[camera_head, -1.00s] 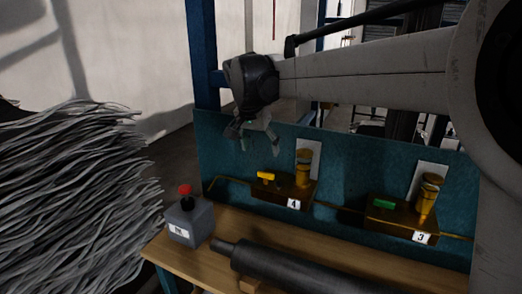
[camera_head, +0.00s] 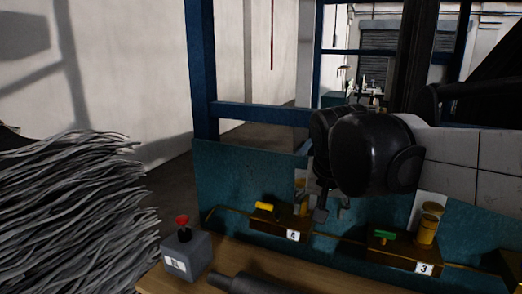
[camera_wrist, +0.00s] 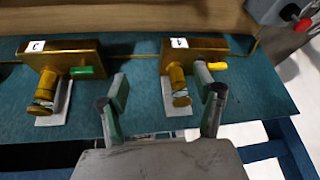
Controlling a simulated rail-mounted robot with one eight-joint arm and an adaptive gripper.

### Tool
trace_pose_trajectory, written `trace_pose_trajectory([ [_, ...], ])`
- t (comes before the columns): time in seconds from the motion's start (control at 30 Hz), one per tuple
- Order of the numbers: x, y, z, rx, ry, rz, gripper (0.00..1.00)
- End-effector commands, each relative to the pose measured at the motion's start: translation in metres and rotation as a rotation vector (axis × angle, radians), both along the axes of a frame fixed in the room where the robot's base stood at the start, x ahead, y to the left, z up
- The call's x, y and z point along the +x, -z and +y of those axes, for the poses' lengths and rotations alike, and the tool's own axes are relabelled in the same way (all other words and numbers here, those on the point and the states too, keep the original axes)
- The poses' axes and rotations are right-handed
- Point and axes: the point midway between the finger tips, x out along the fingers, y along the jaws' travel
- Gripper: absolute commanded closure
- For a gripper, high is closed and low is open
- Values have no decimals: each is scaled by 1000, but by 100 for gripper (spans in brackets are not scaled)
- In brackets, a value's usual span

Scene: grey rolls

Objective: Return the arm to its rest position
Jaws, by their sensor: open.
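My arm comes in from the right in the head view, its dark wrist covering part of the teal panel. My gripper (camera_wrist: 163,98) is open and empty in the wrist view, its two fingers well apart over the teal panel. In the head view its fingertips (camera_head: 331,212) hang small and partly hidden below the wrist, in front of the panel. In the wrist view the brass unit marked 4 (camera_wrist: 215,47) lies just past the fingers. I see no contact with it.
The teal panel (camera_head: 240,180) also carries a brass unit marked 3 (camera_head: 392,245). A grey box with a red button (camera_head: 187,255) and a dark roller (camera_head: 245,284) are on the wooden bench (camera_head: 222,249). Grey strands (camera_head: 65,210) pile at left. Blue frame posts (camera_head: 202,60) stand behind.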

Motion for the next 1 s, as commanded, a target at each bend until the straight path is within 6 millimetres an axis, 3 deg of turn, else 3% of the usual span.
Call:
trace_pose_trajectory([
  [0.03,-17,5,-10,-1,-9,-8,35],
  [0.2,-63,23,-33,-8,-57,-44,35],
  [0.53,-143,73,-63,-37,-137,-117,35],
  [0.73,-166,93,-69,-51,-163,-144,35],
  [1.0,-170,97,-71,-55,-167,-150,35],
])
